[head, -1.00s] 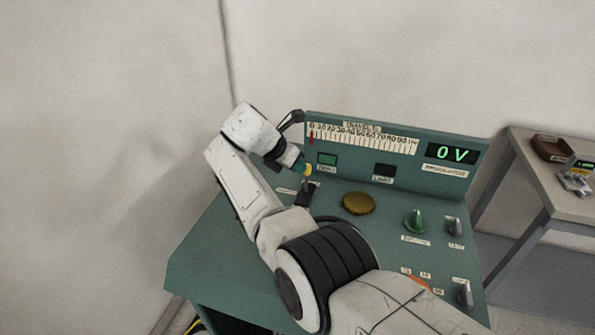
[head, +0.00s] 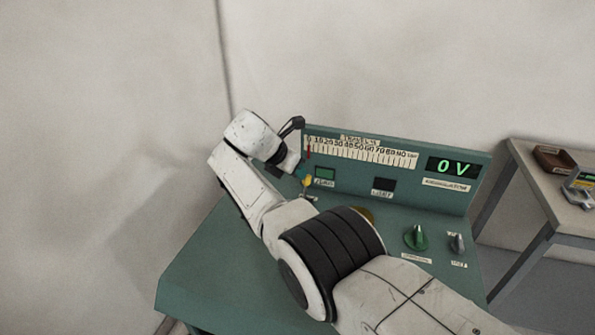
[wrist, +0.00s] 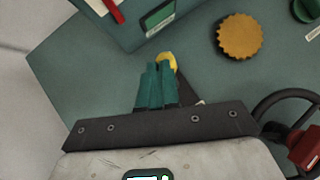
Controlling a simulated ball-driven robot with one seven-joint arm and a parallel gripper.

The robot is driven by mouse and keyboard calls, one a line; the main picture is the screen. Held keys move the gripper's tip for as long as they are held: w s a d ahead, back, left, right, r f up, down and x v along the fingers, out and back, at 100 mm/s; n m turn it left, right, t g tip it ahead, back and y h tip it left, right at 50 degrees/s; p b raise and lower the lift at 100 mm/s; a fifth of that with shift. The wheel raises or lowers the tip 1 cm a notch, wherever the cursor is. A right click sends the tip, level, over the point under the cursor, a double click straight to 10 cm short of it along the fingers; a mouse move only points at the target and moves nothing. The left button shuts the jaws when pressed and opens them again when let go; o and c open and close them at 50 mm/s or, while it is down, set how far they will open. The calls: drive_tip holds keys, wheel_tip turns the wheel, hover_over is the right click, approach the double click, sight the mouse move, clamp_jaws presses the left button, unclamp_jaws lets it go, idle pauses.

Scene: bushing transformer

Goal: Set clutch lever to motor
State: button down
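The clutch lever, with a yellow knob (head: 307,182), stands at the left of the teal console (head: 225,265), in front of its upright panel. In the wrist view the yellow knob (wrist: 167,60) shows just beyond and right of the fingertips, over a dark part (wrist: 188,90). My gripper (wrist: 158,70) has its teal fingers close together, with no clear gap. They overlap the knob in the picture; I cannot tell whether they touch it. In the head view my gripper (head: 300,170) is small beside the knob.
The upright panel carries a travel scale (head: 360,152), two small dark windows and a 0 V display (head: 453,167). A brass dial (wrist: 239,37), a green knob (head: 415,238) and a grey switch (head: 457,243) sit on the console. A side table (head: 545,195) stands at right.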

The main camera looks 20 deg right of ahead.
idle(0.4)
drive_tip(key=w+p+v, duration=0.1)
drive_tip(key=p+v, duration=0.1)
drive_tip(key=v, duration=1.1)
drive_tip(key=shift+w+r, duration=0.2)
drive_tip(key=shift+r, duration=0.1)
